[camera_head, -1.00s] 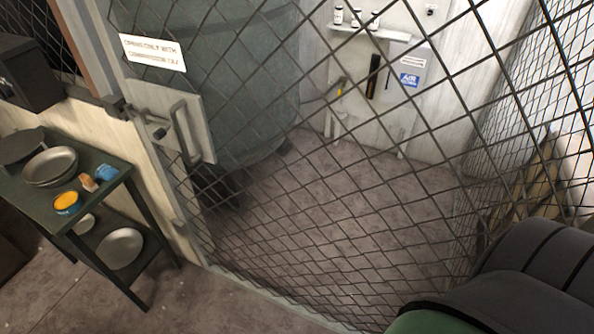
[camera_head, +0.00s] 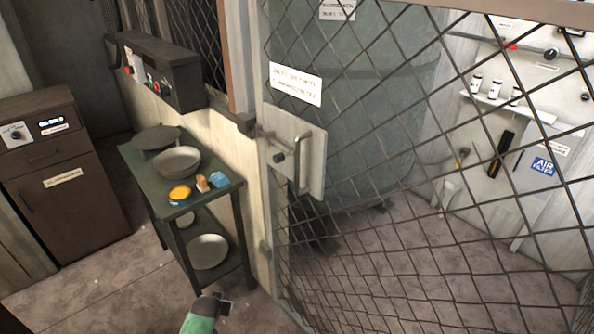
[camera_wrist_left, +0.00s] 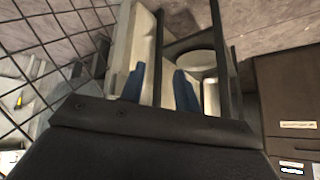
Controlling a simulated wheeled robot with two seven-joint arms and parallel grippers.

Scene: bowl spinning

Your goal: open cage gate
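The cage gate (camera_head: 420,250) is a dark wire mesh panel in a pale frame, and it looks closed. A pale latch plate (camera_head: 315,165) with a vertical bar handle (camera_head: 298,172) and a small dark knob sits near its left edge. A white sign (camera_head: 296,84) hangs above the plate. My left gripper (camera_wrist_left: 160,86) shows two blue fingertips, apart, with nothing between them. The pale wall end and mesh lie beyond it. In the head view only a green and dark piece of my arm shows at the bottom, left of the gate's foot. My right gripper is out of view.
Floor in front is clear.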

